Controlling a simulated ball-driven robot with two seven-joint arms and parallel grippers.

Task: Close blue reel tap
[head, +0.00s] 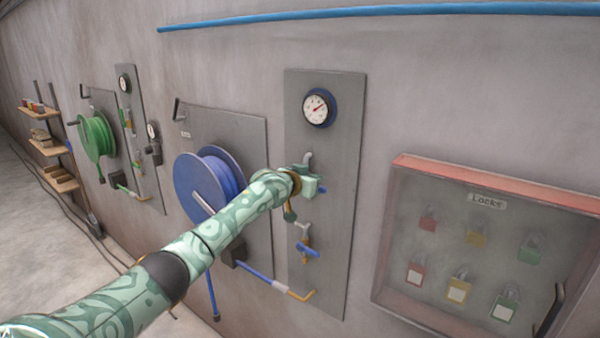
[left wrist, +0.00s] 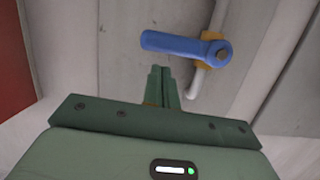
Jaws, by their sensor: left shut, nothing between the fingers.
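The blue reel (head: 226,172) is mounted on a grey wall plate. On the tall grey panel to its right is an upper tap, mostly hidden behind my left gripper (head: 312,184); the tip of its blue lever (head: 323,190) shows. In the left wrist view this blue lever (left wrist: 185,45) lies sideways across a brass body with a pale bent pipe. My left gripper's fingers (left wrist: 161,86) are shut and empty beside the lever, with a small gap in the picture; I cannot tell the depth. A lower tap with a blue handle (head: 308,250) sits below. My right gripper is not in view.
A round gauge (head: 319,108) is above the upper tap. A red-framed lock box (head: 480,170) with several padlocks is to the right. A green reel (head: 95,135) and shelves (head: 50,148) stand farther left. A blue pipe (head: 380,12) runs along the wall above.

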